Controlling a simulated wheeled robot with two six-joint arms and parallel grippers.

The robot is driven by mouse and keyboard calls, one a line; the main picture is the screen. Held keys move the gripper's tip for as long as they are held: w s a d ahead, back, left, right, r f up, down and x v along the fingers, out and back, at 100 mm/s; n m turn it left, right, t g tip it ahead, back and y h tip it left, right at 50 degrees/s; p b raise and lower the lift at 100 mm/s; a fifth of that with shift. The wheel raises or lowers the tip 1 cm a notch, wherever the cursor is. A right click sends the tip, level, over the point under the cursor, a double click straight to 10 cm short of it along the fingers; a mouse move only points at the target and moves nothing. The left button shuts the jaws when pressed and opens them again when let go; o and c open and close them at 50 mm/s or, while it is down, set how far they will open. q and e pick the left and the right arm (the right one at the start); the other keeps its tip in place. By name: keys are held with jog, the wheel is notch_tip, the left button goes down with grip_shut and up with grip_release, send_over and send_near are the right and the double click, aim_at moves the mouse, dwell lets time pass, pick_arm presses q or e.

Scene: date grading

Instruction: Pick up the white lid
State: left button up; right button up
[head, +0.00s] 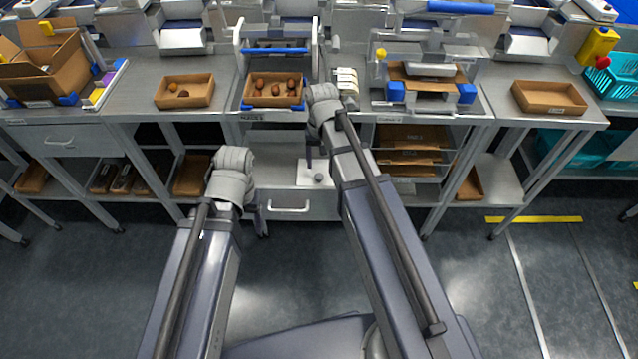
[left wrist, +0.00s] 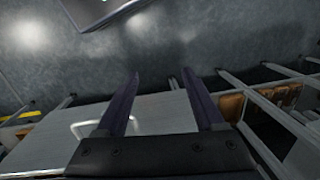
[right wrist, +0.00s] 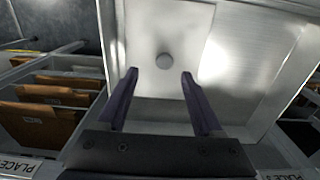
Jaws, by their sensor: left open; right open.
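The white lid (right wrist: 180,25) is a flat square plate with a round grey knob (right wrist: 165,60). It lies flat on a metal surface with raised edges below the bench top; the lid also shows in the head view (head: 305,174). My right gripper (right wrist: 158,75) is open and empty. In the right wrist view the knob appears between and just beyond its fingertips; the remaining gap is hard to judge. My left gripper (left wrist: 162,84) is open and empty, low in front of the bench. In the head view my left wrist hides its fingers.
A cardboard tray with several dates (head: 274,102) sits on the bench above the lid. Another cardboard tray (head: 168,103) stands left of it, and an empty one (head: 529,110) far right. Brown folders (right wrist: 75,98) stand beside the metal surface. The floor (head: 290,270) in front is clear.

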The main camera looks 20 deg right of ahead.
aim_at(319, 176)
jog(key=shift+f, duration=0.1)
jog(key=f+b, duration=0.5)
jog(key=shift+a, duration=0.35)
grip_shut()
dwell(0.3)
